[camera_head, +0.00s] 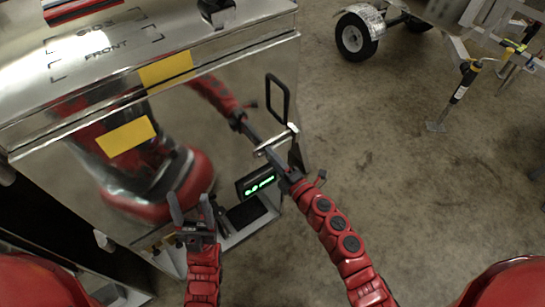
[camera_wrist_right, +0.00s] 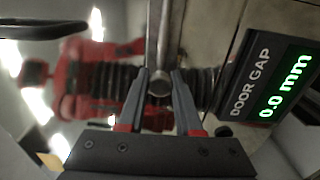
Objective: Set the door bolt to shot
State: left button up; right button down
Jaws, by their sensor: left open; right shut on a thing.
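The door bolt (camera_head: 277,139) is a metal rod on the shiny door near its right edge. In the right wrist view the bolt (camera_wrist_right: 165,35) runs as a grey rod, with a round-ended knob between my fingers. My right gripper (camera_head: 285,166) is shut on this bolt handle; its fingers flank the knob in the wrist view (camera_wrist_right: 160,82). How far the bolt enters its keeper cannot be told. My left gripper (camera_head: 190,212) is open and empty, in front of the lower door.
A door gap display (camera_head: 255,183) reads 0.0 mm in the wrist view (camera_wrist_right: 270,85). A black loop handle (camera_head: 279,97) stands above the bolt. The polished door (camera_head: 80,185) mirrors my body. Open concrete floor (camera_head: 410,190) lies to the right.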

jog(key=w+d, duration=0.2)
jog(key=d, duration=0.1)
jog(key=shift+w+d+b, duration=0.15)
jog(key=shift+b, duration=0.25)
jog(key=c, duration=0.6)
grip_release()
jog(key=shift+d, duration=0.1)
jog(key=b+v, duration=0.1)
jog(key=v, duration=1.6)
